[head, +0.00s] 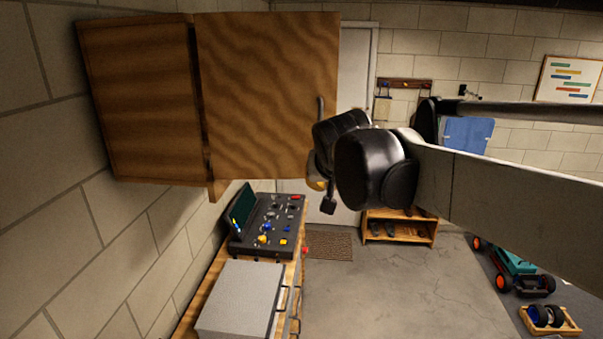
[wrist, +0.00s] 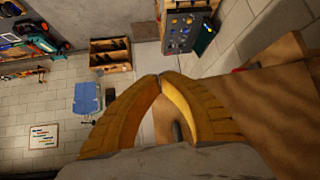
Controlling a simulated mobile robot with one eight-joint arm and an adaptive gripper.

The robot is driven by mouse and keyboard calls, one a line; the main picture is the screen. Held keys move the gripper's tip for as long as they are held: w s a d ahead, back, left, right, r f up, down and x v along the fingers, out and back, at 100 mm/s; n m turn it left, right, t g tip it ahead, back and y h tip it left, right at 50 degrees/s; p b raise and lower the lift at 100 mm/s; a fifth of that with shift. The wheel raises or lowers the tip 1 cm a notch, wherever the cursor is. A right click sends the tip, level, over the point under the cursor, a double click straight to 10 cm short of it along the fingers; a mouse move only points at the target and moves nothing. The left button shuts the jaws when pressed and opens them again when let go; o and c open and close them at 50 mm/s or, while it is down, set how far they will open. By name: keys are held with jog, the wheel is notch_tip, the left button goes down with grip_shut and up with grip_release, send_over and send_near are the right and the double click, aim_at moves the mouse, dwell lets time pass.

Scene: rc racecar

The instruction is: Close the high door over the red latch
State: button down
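The wooden high cabinet (head: 140,100) hangs on the left wall. Its door (head: 265,95) stands open, with a grey bar handle (head: 320,110) near its right edge. My gripper (head: 317,184) is beside the door's lower right edge, its fingers mostly hidden by my wrist. In the wrist view, the yellow fingers (wrist: 160,76) arch together and their tips meet. The handle (wrist: 178,131) shows in the gap between them; I cannot tell whether they touch it. The door also shows in the wrist view (wrist: 265,110). A small red part, perhaps the latch (wrist: 238,70), shows beside it.
Below the cabinet, a control console (head: 268,225) and a grey box (head: 240,297) stand on a wooden bench. A low wooden shelf (head: 400,229) stands at the back. A toy car (head: 513,268) sits at the lower right. The middle floor is clear.

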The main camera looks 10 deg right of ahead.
jog(key=w, duration=0.2)
jog(key=w+p, duration=0.1)
jog(key=w, duration=0.1)
jog(key=shift+d, duration=0.35)
jog(key=shift+w, duration=0.1)
